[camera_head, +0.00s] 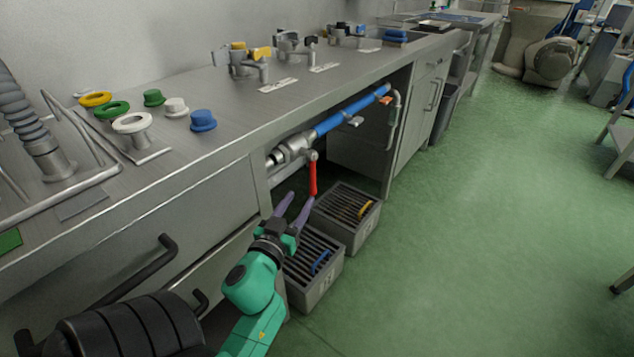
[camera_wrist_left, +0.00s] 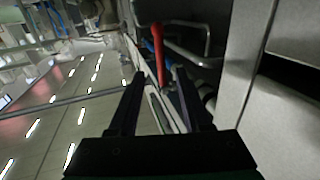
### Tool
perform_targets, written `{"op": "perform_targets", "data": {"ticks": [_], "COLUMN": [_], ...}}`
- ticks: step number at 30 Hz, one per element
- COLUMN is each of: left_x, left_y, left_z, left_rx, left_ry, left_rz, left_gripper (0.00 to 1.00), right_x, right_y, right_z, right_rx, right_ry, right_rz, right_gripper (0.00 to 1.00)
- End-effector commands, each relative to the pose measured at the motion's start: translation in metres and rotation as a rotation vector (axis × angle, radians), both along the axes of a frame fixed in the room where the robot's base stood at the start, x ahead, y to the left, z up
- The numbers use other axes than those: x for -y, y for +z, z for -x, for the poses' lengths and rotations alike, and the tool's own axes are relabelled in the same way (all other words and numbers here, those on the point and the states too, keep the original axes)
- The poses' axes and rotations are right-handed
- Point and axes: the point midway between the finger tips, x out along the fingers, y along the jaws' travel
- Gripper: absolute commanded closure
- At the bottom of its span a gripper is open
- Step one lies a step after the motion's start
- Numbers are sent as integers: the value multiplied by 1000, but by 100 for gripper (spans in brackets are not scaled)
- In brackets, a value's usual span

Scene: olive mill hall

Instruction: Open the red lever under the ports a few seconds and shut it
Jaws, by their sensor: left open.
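The red lever (camera_head: 313,178) hangs straight down from a metal valve (camera_head: 295,150) on the pipe under the counter. My left gripper (camera_head: 297,204) is open just below and left of the lever, its two purple-grey fingers pointing up toward it. In the left wrist view the red lever (camera_wrist_left: 158,50) shows between and beyond the tips of the open gripper (camera_wrist_left: 157,82). I cannot tell whether the lever's lower end is between the fingers; no contact is clear. Coloured ring and cap fittings, such as a white one (camera_head: 132,123), stand on the counter above. My right gripper is not in view.
A blue pipe (camera_head: 350,111) runs right from the valve. Two grey slatted crates stand on the floor below, one with a blue handle (camera_head: 321,262) and one with a yellow one (camera_head: 365,209). Drawers (camera_head: 182,225) lie left of the opening.

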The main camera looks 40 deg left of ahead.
Motion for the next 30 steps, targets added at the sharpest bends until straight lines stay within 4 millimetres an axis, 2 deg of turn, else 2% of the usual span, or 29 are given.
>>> {"op": "perform_targets", "data": {"ticks": [2,9,13,18,25,27,29,30], "left_x": [-6,-26,-35,-41,-41,-41,-41,-41], "left_y": [6,4,3,2,2,1,1,1], "left_z": [-18,-80,-107,-122,-123,-123,-123,-123], "left_rx": [4,1,0,-2,-2,-2,-2,-2], "left_ry": [-2,-1,0,2,1,1,1,1], "left_rz": [-7,-7,-5,-2,0,0,0,0], "left_gripper": [51,51,51,51,51,78,100,100], "right_x": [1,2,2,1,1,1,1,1], "right_y": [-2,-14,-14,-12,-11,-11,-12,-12], "right_z": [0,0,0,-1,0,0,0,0], "right_rx": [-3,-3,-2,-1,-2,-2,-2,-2], "right_ry": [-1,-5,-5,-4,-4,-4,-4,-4], "right_rz": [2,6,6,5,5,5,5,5], "right_gripper": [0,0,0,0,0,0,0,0]}}
